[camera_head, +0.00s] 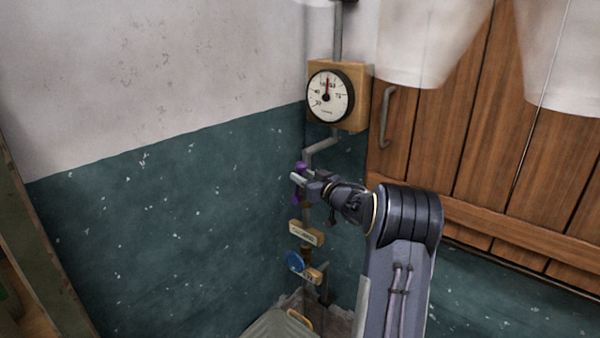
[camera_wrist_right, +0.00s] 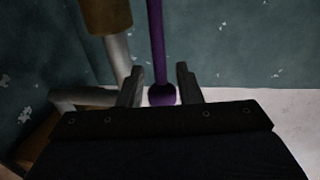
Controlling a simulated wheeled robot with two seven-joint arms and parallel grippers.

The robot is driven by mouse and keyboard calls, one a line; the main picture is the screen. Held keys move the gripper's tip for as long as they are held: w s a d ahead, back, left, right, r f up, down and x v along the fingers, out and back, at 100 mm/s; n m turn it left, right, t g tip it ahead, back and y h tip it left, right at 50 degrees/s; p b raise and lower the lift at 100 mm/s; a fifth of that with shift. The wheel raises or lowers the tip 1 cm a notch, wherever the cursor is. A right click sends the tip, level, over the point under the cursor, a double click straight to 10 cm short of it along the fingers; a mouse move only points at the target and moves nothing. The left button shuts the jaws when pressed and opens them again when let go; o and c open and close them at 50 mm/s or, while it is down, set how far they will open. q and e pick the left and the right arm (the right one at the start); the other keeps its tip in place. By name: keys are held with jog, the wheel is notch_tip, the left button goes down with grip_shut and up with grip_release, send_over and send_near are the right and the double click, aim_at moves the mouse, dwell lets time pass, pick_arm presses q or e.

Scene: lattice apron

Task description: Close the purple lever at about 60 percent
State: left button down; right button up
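The purple lever (camera_head: 300,167) is on the grey pipe in the corner, partly hidden by my right gripper (camera_head: 299,177). In the right wrist view the lever shows as a thin purple bar (camera_wrist_right: 158,45) with a dark round end between my fingers (camera_wrist_right: 159,72). A gap shows on both sides of the bar, so the fingers are open around it and not visibly pressed on it. Above, a round dial gauge (camera_head: 330,95) on a wooden block has a red needle pointing nearly straight up. My left gripper is not in view.
Below are a wooden label tag (camera_head: 306,233), a blue round handle (camera_head: 294,262) and a second tag (camera_head: 314,275). A wooden plank door (camera_head: 450,110) with a metal handle (camera_head: 388,118) is at right. Pale hanging shapes (camera_head: 430,40) cover its top.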

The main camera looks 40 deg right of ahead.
jog(key=shift+w+d, duration=0.1)
jog(key=shift+w, duration=0.8)
grip_shut()
